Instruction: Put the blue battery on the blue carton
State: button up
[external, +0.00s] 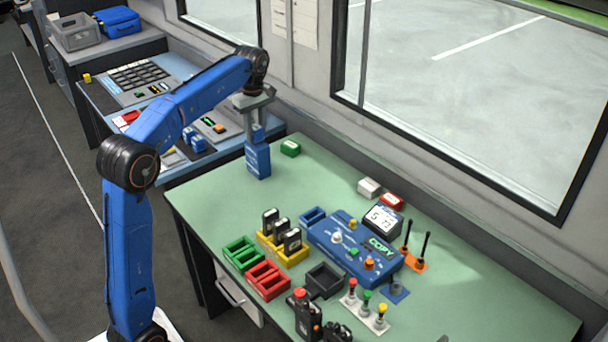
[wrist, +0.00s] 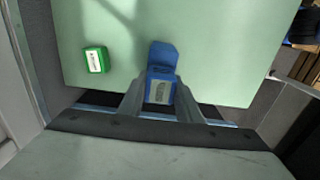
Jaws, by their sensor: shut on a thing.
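My gripper (external: 255,122) points down over the far left corner of the green table and is shut on the blue battery (external: 258,134). In the wrist view the battery (wrist: 161,90), with a pale label on its end, sits between the two fingers (wrist: 160,102). The blue carton (external: 258,161) stands upright on the table directly below the battery. In the wrist view part of the carton (wrist: 163,53) shows beyond the battery; the rest is hidden. The battery's lower end meets the carton's top in the picture; I cannot tell whether they touch.
A green box (external: 290,148) lies close to the right of the carton. A white box (external: 369,187) and a red box (external: 391,201) lie along the window side. Trays, radios and a blue console (external: 352,245) crowd the table's middle. The table around the carton's front is clear.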

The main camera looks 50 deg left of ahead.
aim_at(255, 127)
jog(key=shift+f, duration=0.1)
jog(key=o, duration=1.2)
jog(key=shift+c, duration=0.2)
notch_tip(255, 127, up, 12)
jog(key=shift+f, duration=0.15)
jog(key=shift+r, duration=0.3)
jog(key=shift+s+d, duration=0.1)
